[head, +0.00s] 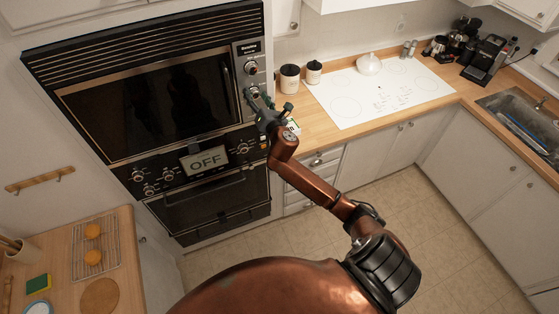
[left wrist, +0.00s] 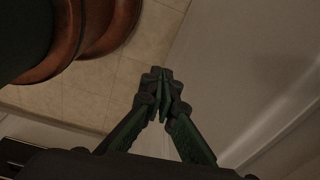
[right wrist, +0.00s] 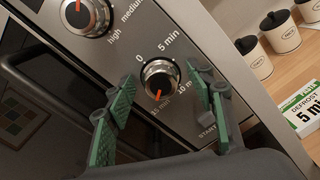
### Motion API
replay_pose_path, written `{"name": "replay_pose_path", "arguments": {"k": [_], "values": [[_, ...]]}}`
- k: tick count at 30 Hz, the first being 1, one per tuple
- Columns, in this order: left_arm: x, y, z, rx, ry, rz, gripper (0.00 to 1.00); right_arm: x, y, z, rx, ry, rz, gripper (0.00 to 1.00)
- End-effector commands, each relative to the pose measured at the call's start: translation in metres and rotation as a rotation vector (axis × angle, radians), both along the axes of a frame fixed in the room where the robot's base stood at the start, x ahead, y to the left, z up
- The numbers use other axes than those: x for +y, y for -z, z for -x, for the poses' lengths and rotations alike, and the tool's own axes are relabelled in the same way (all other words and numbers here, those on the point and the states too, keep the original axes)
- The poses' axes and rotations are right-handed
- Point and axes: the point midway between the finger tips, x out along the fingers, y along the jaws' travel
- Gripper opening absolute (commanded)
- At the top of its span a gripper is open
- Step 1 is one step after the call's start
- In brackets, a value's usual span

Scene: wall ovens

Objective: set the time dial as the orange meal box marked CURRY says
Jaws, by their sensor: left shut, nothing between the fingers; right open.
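The time dial (right wrist: 160,77) is a round silver knob with an orange pointer on the steel panel. Around it are the marks 0, 5 min, 10 min and 15 min; the pointer aims down, toward 15 min. My right gripper (right wrist: 162,82) is open, its green-padded fingers on either side of the dial. I cannot tell whether they touch it. In the head view my right gripper (head: 267,103) is at the upper oven's control panel. My left gripper (left wrist: 164,76) is shut and empty above the floor. I see no orange CURRY box in these views.
Another dial (right wrist: 85,15), marked high and medium, sits above the time dial. A START button (right wrist: 207,138) is below. A display (head: 205,159) reads OFF.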

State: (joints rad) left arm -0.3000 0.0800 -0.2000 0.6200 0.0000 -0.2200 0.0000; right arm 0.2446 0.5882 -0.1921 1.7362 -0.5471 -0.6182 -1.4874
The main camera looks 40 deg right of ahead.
Motion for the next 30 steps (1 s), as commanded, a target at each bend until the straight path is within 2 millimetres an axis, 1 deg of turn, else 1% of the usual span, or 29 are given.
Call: {"name": "replay_pose_path", "arguments": {"k": [3,11,12,15,24,26,30], "values": [[0.000,0.000,0.000,0.000,0.000,0.000,0.00,0.000,-0.001,0.000,0.040,0.000,0.167,0.50],[0.000,0.000,0.000,0.000,0.000,0.000,0.00,0.002,-0.001,-0.001,0.121,0.001,0.506,0.50],[0.000,0.002,0.000,0.000,0.000,0.000,0.00,0.003,0.000,0.003,0.128,0.000,0.538,0.50],[0.000,0.008,0.000,0.000,0.000,0.000,0.00,0.008,0.002,0.024,0.126,-0.002,0.531,0.50],[0.000,0.023,0.001,0.001,0.000,0.000,0.00,0.022,0.002,0.079,0.127,-0.002,0.526,0.50],[0.000,0.024,0.001,0.001,0.000,0.000,0.00,0.017,0.016,0.074,0.141,-0.001,0.494,0.50],[0.000,0.029,0.001,0.001,0.000,0.000,0.00,0.011,0.042,0.071,0.162,0.000,0.435,0.50]]}}
